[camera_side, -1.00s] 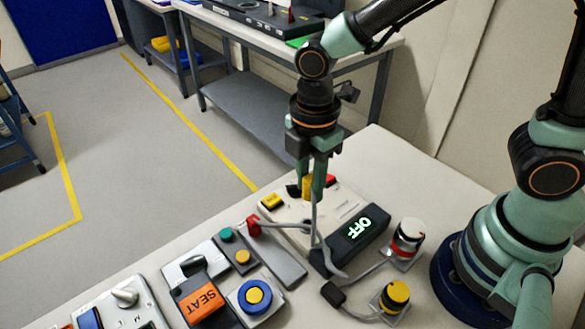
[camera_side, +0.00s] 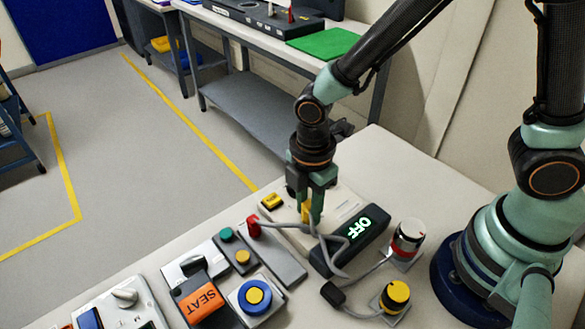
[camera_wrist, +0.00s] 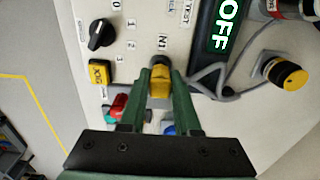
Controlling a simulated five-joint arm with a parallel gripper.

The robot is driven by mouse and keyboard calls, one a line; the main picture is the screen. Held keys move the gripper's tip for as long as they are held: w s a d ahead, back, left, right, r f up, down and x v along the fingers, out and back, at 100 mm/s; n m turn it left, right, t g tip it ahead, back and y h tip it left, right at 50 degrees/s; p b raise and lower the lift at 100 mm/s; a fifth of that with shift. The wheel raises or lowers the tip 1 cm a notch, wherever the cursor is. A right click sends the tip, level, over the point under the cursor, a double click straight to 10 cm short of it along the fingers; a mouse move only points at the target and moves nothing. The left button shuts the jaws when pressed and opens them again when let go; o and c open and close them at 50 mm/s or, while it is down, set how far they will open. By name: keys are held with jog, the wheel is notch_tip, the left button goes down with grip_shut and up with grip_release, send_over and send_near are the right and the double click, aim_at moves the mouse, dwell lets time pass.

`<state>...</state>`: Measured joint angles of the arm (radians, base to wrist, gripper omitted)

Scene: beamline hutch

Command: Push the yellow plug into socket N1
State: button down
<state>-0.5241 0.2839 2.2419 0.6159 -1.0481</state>
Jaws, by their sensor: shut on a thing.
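The yellow plug (camera_side: 306,211) is between the fingers of my gripper (camera_side: 310,214), low over the pale panel (camera_side: 342,203). In the wrist view the plug (camera_wrist: 160,84) is gripped by both green fingers, with its nose toward the N1 label. A dark round socket N1 (camera_wrist: 161,61) shows just beyond the plug's nose, beside the label. The nose appears lined up with it and very close or touching. I cannot tell how deep the plug sits. A grey cable (camera_side: 325,239) runs by the gripper.
An OFF display (camera_side: 357,231) stands right of the gripper. A black rotary knob (camera_wrist: 102,34) and a yellow button (camera_wrist: 102,74) are on the panel. A red switch (camera_side: 253,226), a blue-ringed button (camera_side: 253,295) and an orange SEAT block (camera_side: 203,302) stand nearby.

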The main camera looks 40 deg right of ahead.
jog(key=shift+f, duration=0.6)
dwell(0.8)
jog(key=c, duration=0.5)
grip_release()
jog(key=shift+c, duration=0.2)
jog(key=shift+r, duration=0.1)
notch_tip(320, 180, up, 12)
jog(key=shift+f, duration=0.15)
jog(key=d+r+m+t, duration=0.2)
jog(key=d+r+m, duration=0.2)
jog(key=d+m, duration=0.4)
jog(key=d+r+m+t, duration=0.3)
jog(key=d+r+m, duration=0.1)
jog(key=d+m, duration=0.4)
jog(key=shift+d+r+m+t, duration=0.25)
jog(key=shift+m+t, duration=0.05)
jog(key=shift+m, duration=0.7)
